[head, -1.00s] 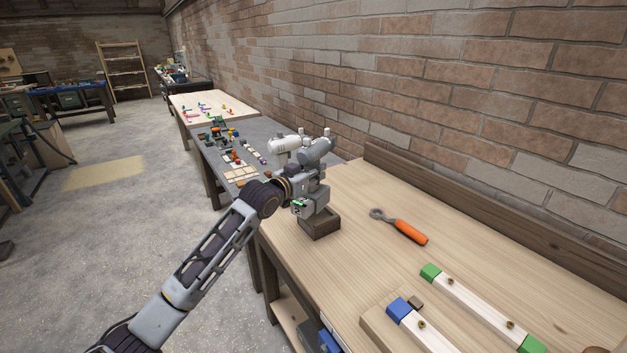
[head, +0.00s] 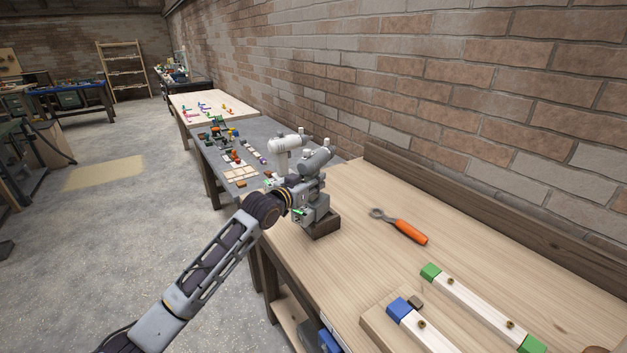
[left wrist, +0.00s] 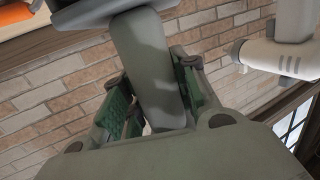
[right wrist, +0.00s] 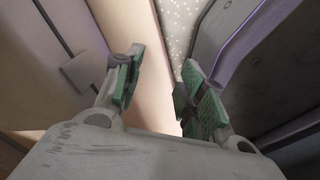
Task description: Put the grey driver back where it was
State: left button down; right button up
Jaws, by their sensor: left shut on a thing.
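The grey driver (head: 316,161) is held upright by my left gripper (head: 303,205). In the left wrist view, the green pads of the left gripper (left wrist: 155,100) close on both sides of the driver's grey handle (left wrist: 148,65). The driver's foot is at the dark brown wooden holder (head: 324,228) on the bench; I cannot tell how far it sits inside. A white driver (head: 284,146) stands just behind and to the left; it also shows in the left wrist view (left wrist: 282,58). My right gripper (right wrist: 158,85) is open and empty, outside the head view.
A grey table (head: 205,150) with small parts stands beyond. A brick wall and a dark back rail (head: 440,195) bound the bench.

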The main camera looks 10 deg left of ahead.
pick_arm(q)
jog(key=shift+f, duration=0.1)
pick_arm(e)
jog(key=shift+d, duration=0.1)
pick_arm(q)
jog(key=c, duration=1.5)
grip_release()
jog(key=shift+f, duration=0.2)
jog(key=o, duration=0.4)
pick_arm(e)
jog(key=shift+d, duration=0.3)
